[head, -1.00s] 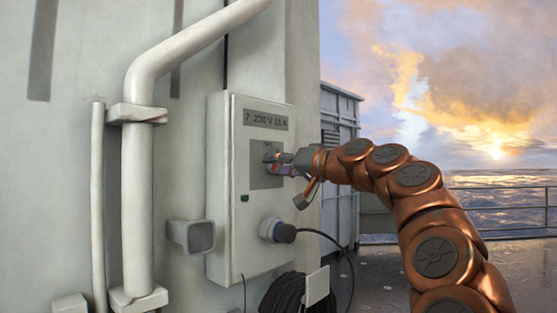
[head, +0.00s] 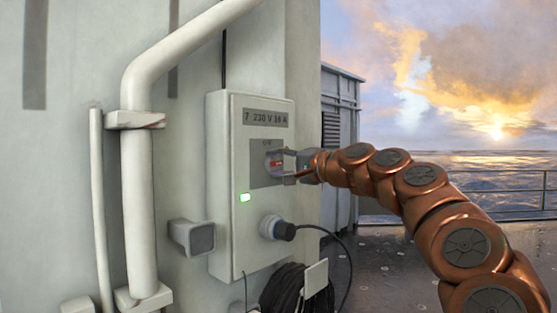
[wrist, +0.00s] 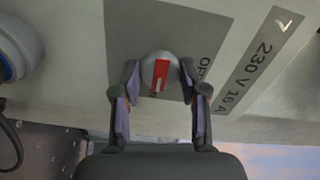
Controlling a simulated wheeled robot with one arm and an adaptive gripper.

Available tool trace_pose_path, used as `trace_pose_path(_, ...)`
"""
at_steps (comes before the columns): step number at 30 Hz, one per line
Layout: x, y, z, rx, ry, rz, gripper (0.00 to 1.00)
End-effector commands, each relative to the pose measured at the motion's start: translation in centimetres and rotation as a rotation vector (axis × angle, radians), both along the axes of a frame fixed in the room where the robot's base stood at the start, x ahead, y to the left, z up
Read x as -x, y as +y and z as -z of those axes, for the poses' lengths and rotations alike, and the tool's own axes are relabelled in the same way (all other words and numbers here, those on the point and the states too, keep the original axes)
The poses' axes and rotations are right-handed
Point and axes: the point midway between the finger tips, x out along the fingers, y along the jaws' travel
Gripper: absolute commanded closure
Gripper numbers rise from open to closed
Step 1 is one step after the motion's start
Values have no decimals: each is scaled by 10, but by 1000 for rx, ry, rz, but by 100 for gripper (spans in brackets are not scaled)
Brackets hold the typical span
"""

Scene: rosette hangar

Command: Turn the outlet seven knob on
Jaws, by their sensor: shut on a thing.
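The outlet box (head: 222,232) is marked 7, 230 V 16 A, and hangs on the wall. Its round knob (wrist: 148,72) is grey with a red bar and a white mark, on a dark grey plate (wrist: 128,30). The knob also shows in the head view (head: 275,162), partly covered by the fingers. My gripper (wrist: 161,78) is shut on the knob, with one finger on each side; it also shows in the head view (head: 283,165). A small lamp (head: 245,197) below the plate glows green.
A plug (head: 284,231) with a black cable sits in the socket below. A coiled black cable (head: 281,291) hangs under the box. A thick white pipe (head: 137,200) and a grey square fitting (head: 192,237) are to the left. Open deck and a railing (head: 510,190) lie to the right.

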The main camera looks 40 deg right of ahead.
Motion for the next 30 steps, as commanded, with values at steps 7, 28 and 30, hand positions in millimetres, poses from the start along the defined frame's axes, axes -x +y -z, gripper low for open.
trace_pose_path(7,0,0,1,-41,11,-2,92)
trace_pose_path(28,0,0,0,-44,10,0,32)
trace_pose_path(30,0,0,0,-44,10,0,32)
